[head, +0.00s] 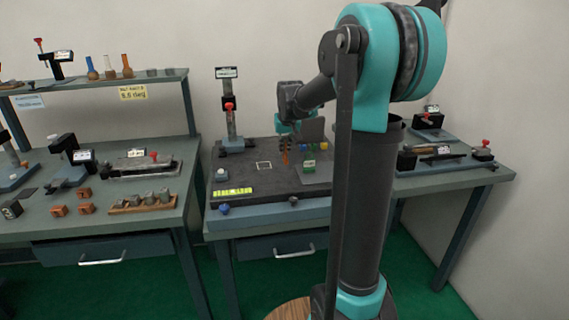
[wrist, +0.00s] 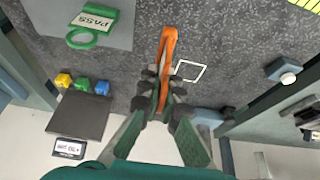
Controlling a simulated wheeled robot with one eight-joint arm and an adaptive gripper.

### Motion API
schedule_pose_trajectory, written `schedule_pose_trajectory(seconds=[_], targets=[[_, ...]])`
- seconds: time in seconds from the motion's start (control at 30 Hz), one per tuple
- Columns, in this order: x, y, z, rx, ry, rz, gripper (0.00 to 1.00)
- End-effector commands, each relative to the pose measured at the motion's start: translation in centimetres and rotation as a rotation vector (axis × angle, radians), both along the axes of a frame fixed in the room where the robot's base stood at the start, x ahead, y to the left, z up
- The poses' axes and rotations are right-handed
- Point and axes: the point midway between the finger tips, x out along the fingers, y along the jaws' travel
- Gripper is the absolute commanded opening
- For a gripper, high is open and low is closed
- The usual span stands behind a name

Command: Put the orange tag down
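The orange tag (wrist: 168,45) is held between the fingers of my gripper (wrist: 164,92) in the wrist view. It is seen nearly edge-on and points away from the gripper; any writing on it is hidden. In the head view the orange tag (head: 285,158) hangs below my gripper (head: 286,144) over the dark speckled surface plate (head: 240,175). I cannot tell whether its lower end touches the plate. A white square outline (wrist: 188,71) lies just right of the tag in the wrist view; in the head view the outline (head: 264,166) is left of it.
A green PASS tag (wrist: 95,18) with a ring lies on a grey patch nearby. Yellow (wrist: 63,80), green and blue pieces stand beside a dark grey plate (wrist: 80,115). A gauge stand (head: 231,115) rises at the plate's back left. A yellow strip (head: 233,191) marks the front left.

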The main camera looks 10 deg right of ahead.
Motion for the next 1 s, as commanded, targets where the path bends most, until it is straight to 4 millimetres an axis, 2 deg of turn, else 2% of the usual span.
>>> schedule_pose_trajectory(seconds=[0.1,0.27,0.5,0.9,1.0], targets=[[0.1,0.0,-1.6,0.000,0.000,0.000,0.00],[0.0,0.0,-2.7,0.000,0.000,0.000,0.00],[0.0,0.0,-5.7,0.000,0.000,0.000,0.00],[0.0,0.0,-6.2,0.000,0.000,0.000,0.00],[0.0,0.0,-6.2,0.000,0.000,0.000,0.13]])
